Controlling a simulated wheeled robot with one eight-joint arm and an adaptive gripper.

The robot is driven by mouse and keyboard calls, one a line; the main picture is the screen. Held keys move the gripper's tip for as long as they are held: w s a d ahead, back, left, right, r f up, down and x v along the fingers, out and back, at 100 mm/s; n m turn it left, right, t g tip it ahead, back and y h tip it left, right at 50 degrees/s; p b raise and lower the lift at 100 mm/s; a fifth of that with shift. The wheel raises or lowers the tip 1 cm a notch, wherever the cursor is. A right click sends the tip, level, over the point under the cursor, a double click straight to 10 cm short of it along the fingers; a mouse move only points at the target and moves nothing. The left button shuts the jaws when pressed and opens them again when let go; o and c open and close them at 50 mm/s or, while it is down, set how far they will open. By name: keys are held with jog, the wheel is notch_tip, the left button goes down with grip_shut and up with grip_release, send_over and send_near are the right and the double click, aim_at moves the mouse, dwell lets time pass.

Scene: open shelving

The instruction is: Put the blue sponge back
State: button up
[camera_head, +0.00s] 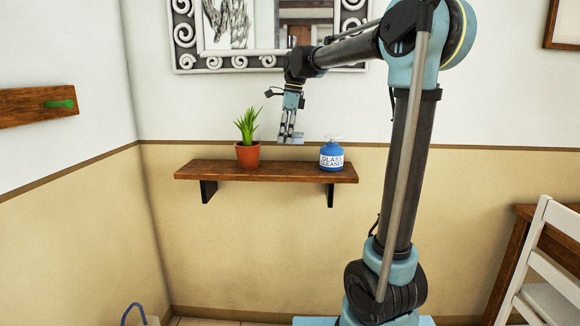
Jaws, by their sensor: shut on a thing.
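My gripper (289,137) is above the middle of a wooden wall shelf (285,173), pointing down. It is shut on a small, flat, pale blue-grey thing (297,141), which looks like the blue sponge. Fingers hide part of it, and it is too small to make out fully. It is held above the shelf top, with a visible gap below. It is between a potted plant on the left and a blue bottle on the right.
A framed mirror (270,62) hangs above. A white chair (540,275) is at lower right.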

aim_at(286, 167)
jog(key=shift+f, duration=4.8)
jog(key=shift+f, duration=0.1)
jog(key=o, duration=1.4)
jog(key=r, duration=0.4)
jog(key=d+r, duration=0.1)
jog(key=r, duration=0.3)
jog(key=d+r, duration=0.1)
jog(key=r, duration=0.3)
jog(key=s+d+f+n, duration=0.6)
jog(key=s+d+f, duration=0.1)
jog(key=s+f, duration=0.3)
jog(key=s+d+f+n+t+h, duration=0.1)
jog(key=s+d+f+n, duration=0.5)
jog(key=s+f, duration=0.4)
jog(key=s+d+f+n+t, duration=0.1)
jog(key=s+d+f+n, duration=0.5)
jog(key=s+d+f, duration=0.2)
jog(key=s+f, duration=0.2)
jog(key=s, duration=0.1)
jog(key=shift+s+f+n+h, duration=0.2)
jog(key=shift+f+n+h, duration=0.1)
jog(key=shift+f+h, duration=0.1)
